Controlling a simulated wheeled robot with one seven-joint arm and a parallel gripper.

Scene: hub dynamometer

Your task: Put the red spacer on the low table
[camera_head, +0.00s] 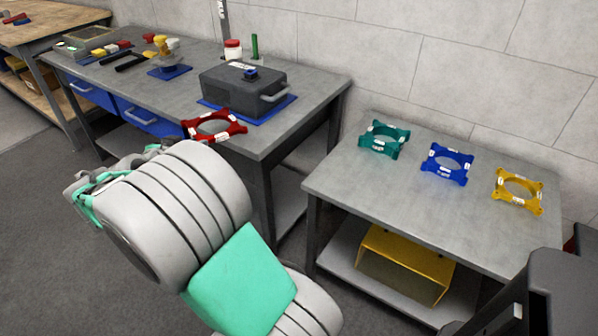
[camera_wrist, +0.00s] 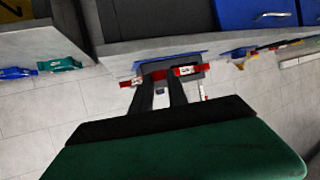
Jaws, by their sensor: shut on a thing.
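The red spacer (camera_head: 238,128) is a flat ring with corner lugs and white labels. In the head view it appears in front of the workbench's front edge, above my arm. In the wrist view my gripper (camera_wrist: 162,78) is shut on the red spacer (camera_wrist: 190,70), with its two dark fingers at the spacer. My forearm hides the fingers in the head view. The low table (camera_head: 400,195) stands at the right with a grey top. A teal spacer (camera_head: 375,147), a blue spacer (camera_head: 436,170) and a yellow spacer (camera_head: 506,201) lie in a row towards its back.
The workbench (camera_head: 315,88) holds a dark grey box (camera_head: 235,95) on a blue mat, a red-capped jar (camera_head: 233,50) and small parts. The low table's front and left top are bare. A yellow bracket-like part (camera_head: 400,255) sits on its lower shelf. A wall stands behind.

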